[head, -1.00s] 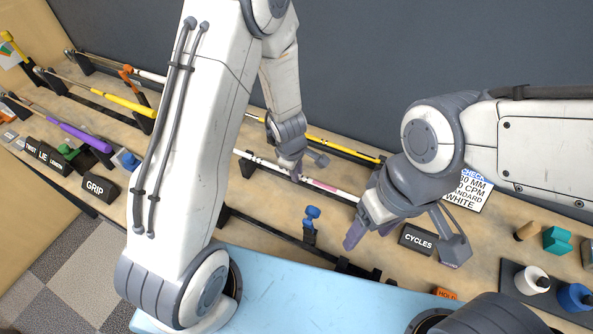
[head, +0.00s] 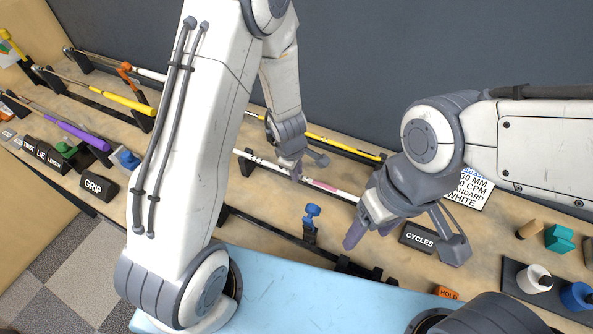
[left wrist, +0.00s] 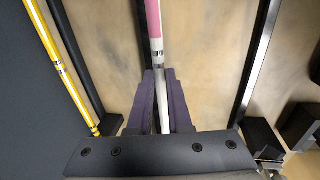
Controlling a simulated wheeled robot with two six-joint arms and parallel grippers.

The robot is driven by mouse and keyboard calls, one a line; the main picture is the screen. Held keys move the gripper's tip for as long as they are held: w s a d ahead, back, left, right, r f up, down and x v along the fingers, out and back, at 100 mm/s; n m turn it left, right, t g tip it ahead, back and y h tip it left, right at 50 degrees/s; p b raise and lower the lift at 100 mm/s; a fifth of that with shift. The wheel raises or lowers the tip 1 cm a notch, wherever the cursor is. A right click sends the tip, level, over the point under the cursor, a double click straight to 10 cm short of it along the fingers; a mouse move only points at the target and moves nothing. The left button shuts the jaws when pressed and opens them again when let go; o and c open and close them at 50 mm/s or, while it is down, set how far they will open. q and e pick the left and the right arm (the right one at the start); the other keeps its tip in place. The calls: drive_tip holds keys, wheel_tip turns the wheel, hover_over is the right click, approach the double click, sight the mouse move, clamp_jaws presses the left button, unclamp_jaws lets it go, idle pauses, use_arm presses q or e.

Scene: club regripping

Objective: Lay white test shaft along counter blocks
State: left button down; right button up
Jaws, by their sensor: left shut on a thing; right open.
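The white test shaft (head: 268,162) with a pink section (head: 322,186) runs slantwise across the wooden counter, behind a low black rail. My left gripper (head: 298,176) is shut on it near its middle. In the left wrist view the shaft (left wrist: 164,100) passes between the purple fingers (left wrist: 161,98), its pink part (left wrist: 153,18) pointing away. A black block (head: 247,164) stands by the shaft's left part; whether they touch is unclear. My right gripper (head: 358,228) is open and empty, just in front of the shaft's right end, which its wrist partly hides.
A yellow shaft (head: 340,146) lies behind, near the wall. In front are a black rail (head: 270,229) with a blue clamp (head: 312,212) and a CYCLES block (head: 418,237). A white sign (head: 468,190) lies at right. Weights (head: 534,277) stand on a dark tray.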

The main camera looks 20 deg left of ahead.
use_arm(q)
drive_tip(key=c, duration=0.8)
unclamp_jaws()
drive_tip(key=shift+o, duration=0.2)
wheel_tip(320, 180, up, 10)
drive_tip(key=s+p, duration=0.2)
drive_tip(key=p, duration=0.7)
drive_tip(key=s+d+r+m+h+b, duration=0.2)
drive_tip(key=s+d+m+b, duration=0.2)
drive_tip(key=d+m+b, duration=0.25)
drive_tip(key=s+r+m+g+b, duration=0.1)
drive_tip(key=s+m+b, duration=0.3)
drive_tip(key=s+m, duration=0.4)
drive_tip(key=s+d+r+m+g+y+b, duration=0.1)
drive_tip(key=s+m+b, duration=0.3)
drive_tip(key=s+m, duration=0.4)
drive_tip(key=shift+s+d+r+m, duration=0.3)
drive_tip(key=shift+s+r+m, duration=0.05)
drive_tip(key=shift+r, duration=0.05)
